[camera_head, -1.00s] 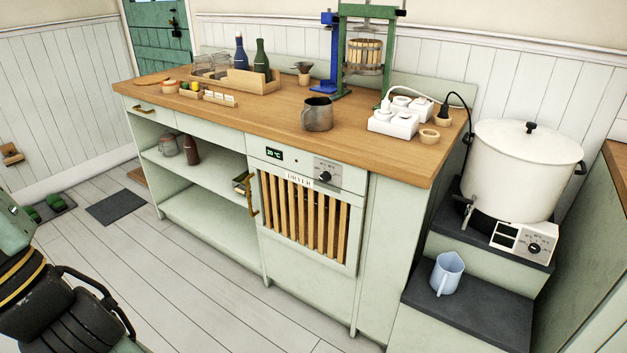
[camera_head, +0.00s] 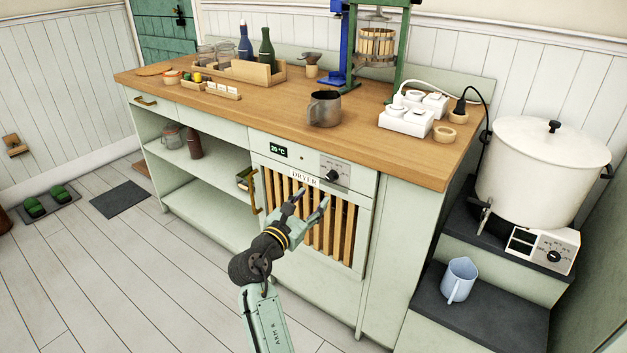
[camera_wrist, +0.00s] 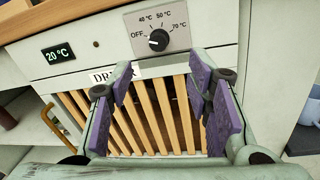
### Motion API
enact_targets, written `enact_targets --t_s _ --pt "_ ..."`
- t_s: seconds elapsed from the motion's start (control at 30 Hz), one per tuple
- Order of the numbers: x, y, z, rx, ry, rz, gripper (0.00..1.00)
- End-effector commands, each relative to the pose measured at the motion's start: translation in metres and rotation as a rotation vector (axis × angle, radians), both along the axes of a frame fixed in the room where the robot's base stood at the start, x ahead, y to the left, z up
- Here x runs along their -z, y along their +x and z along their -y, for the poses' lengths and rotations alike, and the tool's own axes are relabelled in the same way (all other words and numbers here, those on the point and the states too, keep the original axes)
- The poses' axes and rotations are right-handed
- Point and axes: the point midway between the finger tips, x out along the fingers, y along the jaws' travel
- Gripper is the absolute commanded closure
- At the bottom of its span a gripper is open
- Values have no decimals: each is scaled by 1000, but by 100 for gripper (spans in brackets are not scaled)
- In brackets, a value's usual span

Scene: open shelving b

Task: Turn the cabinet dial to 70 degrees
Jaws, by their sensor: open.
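The dryer's dial (camera_wrist: 158,40) is a black round knob on a grey panel marked OFF, 40, 50 and 70 °C. Its pointer seems turned toward OFF. The panel (camera_head: 335,170) also shows at the top right of the cabinet front in the head view. The small display (camera_wrist: 58,52) left of the dial reads 20 °C. My gripper (camera_head: 312,203) is open and empty in front of the slatted dryer door, below the dial and apart from it. In the wrist view my gripper's purple-padded fingers (camera_wrist: 162,90) stand spread below the dial.
The DRYER label (camera_wrist: 115,73) and wooden slats (camera_head: 310,222) lie behind my fingers. A brass handle (camera_head: 254,194) sticks out at the door's left. A metal mug (camera_head: 324,109) stands on the countertop above. A large white pot (camera_head: 540,160) stands at the right with a separate dial below.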

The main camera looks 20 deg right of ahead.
Motion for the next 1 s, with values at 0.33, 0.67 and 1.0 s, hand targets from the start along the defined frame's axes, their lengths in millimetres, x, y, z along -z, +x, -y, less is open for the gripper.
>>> enact_targets --t_s 0.33,0.67,1.0 --pt "-4 43 43 -2 -1 4 54" --pt "-2 71 70 -5 3 6 54" --pt "-2 73 72 -7 3 7 56"
